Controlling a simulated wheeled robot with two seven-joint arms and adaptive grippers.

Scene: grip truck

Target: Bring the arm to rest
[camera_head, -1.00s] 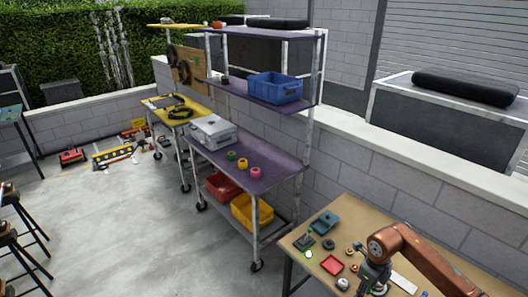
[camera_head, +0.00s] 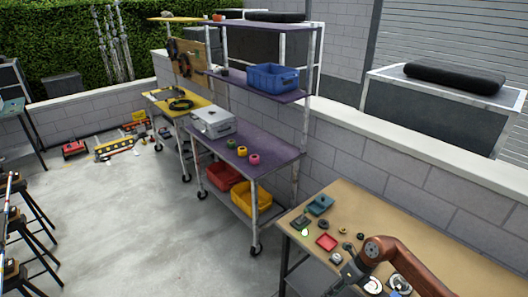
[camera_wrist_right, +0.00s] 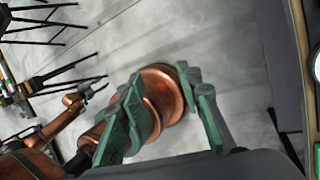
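My copper right arm (camera_head: 385,250) comes in at the lower right of the head view, bent over the near edge of the wooden table. Its gripper is cut off at the bottom edge there. In the right wrist view the green-tipped fingers of my right gripper (camera_wrist_right: 168,105) stand apart. The copper round body seen between them appears to be my own and lies beyond the fingers. My left gripper (camera_wrist_right: 92,94) shows small at the left of the right wrist view, in free space. Its fingers are too small to read.
The wooden table (camera_head: 420,222) holds a red tray (camera_head: 327,242), a teal part (camera_head: 320,205) and several small parts. A purple shelf cart (camera_head: 270,158) with a blue crate (camera_head: 273,78) stands left of it. Stools (camera_head: 30,225) stand far left. The concrete floor between is clear.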

